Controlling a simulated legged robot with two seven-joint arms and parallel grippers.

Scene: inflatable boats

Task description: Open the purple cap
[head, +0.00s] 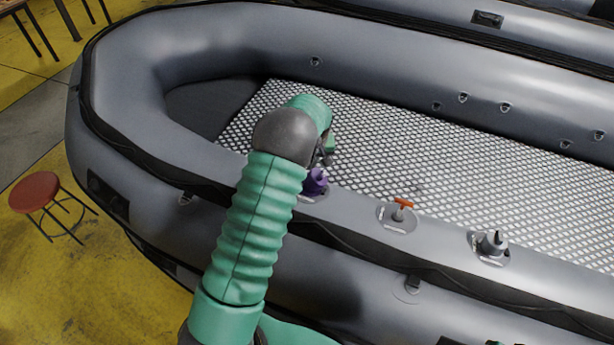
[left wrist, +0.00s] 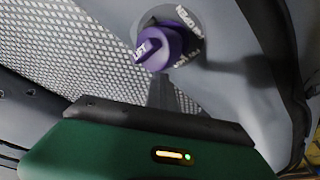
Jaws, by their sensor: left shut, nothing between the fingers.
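The purple cap (head: 315,182) sits on the top of the grey boat's near tube, partly hidden by my left arm in the head view. In the left wrist view the purple cap (left wrist: 160,46) shows a raised grip with white lettering, in a round fitting with white print. My left gripper (head: 325,155) is beside the cap, mostly hidden behind its own wrist. In the left wrist view the narrow dark fingers of the left gripper (left wrist: 162,92) are together and point toward the cap; whether they touch it I cannot tell.
An orange-handled valve (head: 402,204) and a dark valve (head: 493,243) stand on the same tube (head: 365,205) to the right. The boat's patterned floor (head: 420,150) is bare. A red stool (head: 35,192) stands at left; another boat (head: 530,25) lies behind.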

